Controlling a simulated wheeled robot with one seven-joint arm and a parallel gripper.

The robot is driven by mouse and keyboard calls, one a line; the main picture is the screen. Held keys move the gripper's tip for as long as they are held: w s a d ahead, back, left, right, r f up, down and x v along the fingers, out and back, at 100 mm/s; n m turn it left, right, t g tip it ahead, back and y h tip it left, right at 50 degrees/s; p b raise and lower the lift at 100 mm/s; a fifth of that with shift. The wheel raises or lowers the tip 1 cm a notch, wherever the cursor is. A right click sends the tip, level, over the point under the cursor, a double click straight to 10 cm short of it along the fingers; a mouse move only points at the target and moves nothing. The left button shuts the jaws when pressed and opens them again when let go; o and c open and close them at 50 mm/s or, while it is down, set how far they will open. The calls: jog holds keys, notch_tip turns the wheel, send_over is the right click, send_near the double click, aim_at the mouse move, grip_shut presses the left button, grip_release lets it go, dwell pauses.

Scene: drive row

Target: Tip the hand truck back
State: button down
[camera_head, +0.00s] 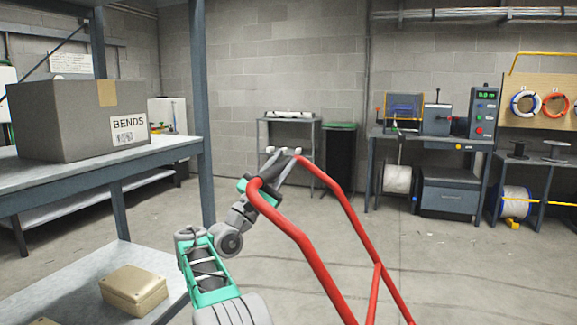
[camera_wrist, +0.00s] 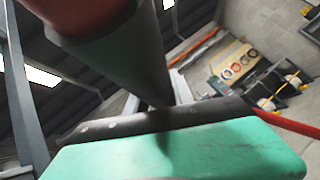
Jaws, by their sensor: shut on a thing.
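The red tubular frame of the hand truck (camera_head: 312,262) rises from the bottom edge of the head view, its two side rails meeting a cross handle at the top. My gripper (camera_head: 268,180) is shut on that top handle, near its left end. A red rail (camera_wrist: 290,122) shows at the right there. The truck's lower part, wheels and toe plate are out of view, so its exact lean cannot be told.
A grey shelf rack (camera_head: 205,120) with a box marked BENDS (camera_head: 75,120) and a tan case (camera_head: 133,288) stands close on the left. A workbench (camera_head: 430,140) with machines and a cable-reel stand (camera_head: 538,165) are at the back right. The floor (camera_head: 480,270) to the right is clear.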

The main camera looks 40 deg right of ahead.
jog(key=shift+w+a+f+n+t, duration=0.2)
jog(key=shift+w+f+n+t, duration=0.25)
jog(key=shift+w+f, duration=0.3)
jog(key=shift+s+f, duration=0.1)
jog(key=shift+f, duration=0.05)
jog(key=c, duration=1.5)
grip_release()
jog(key=shift+c, duration=0.2)
jog(key=shift+o, duration=0.8)
jog(key=shift+w+a+f, duration=0.1)
jog(key=shift+w+f, duration=0.05)
jog(key=shift+w, duration=0.1)
jog(key=shift+o, duration=1.4)
jog(key=shift+s+r, duration=0.2)
jog(key=shift+r, duration=0.15)
jog(key=shift+g, duration=0.25)
jog(key=shift+s, duration=0.1)
jog(key=b+v, duration=0.6)
jog(key=v, duration=0.1)
jog(key=shift+a+f, duration=0.2)
jog(key=shift+f, duration=0.05)
